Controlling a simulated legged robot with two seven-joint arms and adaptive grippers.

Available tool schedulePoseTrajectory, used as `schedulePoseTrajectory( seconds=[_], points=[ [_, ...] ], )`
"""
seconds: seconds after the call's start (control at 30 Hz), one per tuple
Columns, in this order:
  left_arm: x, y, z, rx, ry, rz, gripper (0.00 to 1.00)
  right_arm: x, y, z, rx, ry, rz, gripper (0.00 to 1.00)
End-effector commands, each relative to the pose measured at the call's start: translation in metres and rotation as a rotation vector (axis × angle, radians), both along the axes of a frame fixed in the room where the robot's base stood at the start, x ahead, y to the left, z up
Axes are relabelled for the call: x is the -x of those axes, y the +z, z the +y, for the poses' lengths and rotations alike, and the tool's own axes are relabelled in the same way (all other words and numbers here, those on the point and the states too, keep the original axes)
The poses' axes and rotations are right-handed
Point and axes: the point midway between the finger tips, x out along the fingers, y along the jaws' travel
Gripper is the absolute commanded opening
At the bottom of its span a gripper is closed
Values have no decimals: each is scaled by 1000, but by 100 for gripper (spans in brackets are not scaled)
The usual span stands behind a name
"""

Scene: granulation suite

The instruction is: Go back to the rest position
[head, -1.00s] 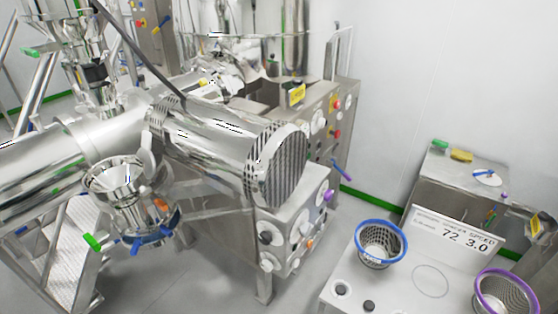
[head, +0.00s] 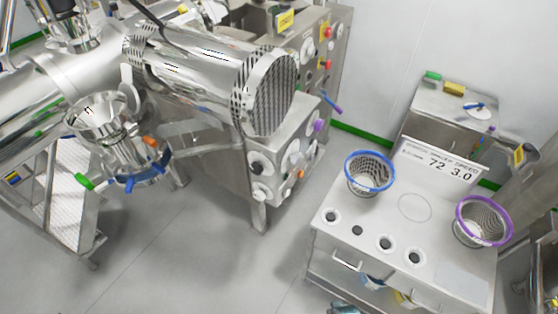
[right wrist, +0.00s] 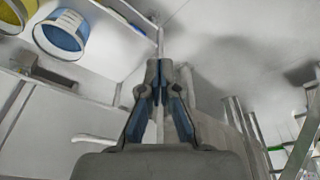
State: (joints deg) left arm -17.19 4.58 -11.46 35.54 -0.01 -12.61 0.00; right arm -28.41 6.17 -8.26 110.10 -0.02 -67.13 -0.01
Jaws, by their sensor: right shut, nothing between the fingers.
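My right gripper (right wrist: 168,75) shows in the right wrist view, its two dark fingers with blue inner pads meeting at the tips. It is shut with nothing between the fingers, and nothing touches it. My left gripper is not in view. A small grey-blue part (head: 344,308) shows at the bottom edge of the head view, too cut off to identify for certain.
A white cart (head: 340,222) holds a blue-rimmed basket (head: 369,175), a purple-rimmed basket (head: 483,222) and a sign (head: 440,162). A steel machine (head: 215,80) with a funnel (head: 100,118) stands left. Floor between machine and cart is clear.

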Motion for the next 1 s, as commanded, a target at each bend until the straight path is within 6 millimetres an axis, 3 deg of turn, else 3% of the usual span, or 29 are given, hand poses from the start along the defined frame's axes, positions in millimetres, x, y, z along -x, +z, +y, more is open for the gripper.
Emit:
schedulePoseTrajectory(
  seconds=[0.2,0.3,0.43,0.6,0.7,1.0],
  points=[
    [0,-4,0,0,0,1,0,44,-130,-6,7,10,64,0],
    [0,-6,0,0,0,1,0,82,-183,-11,11,17,92,0],
    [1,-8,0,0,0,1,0,135,-232,-20,15,24,122,0],
    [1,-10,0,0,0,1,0,186,-261,-31,19,30,146,0],
    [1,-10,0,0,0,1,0,200,-266,-34,19,33,150,0],
    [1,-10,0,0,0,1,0,206,-267,-35,20,33,153,0]
  ],
)
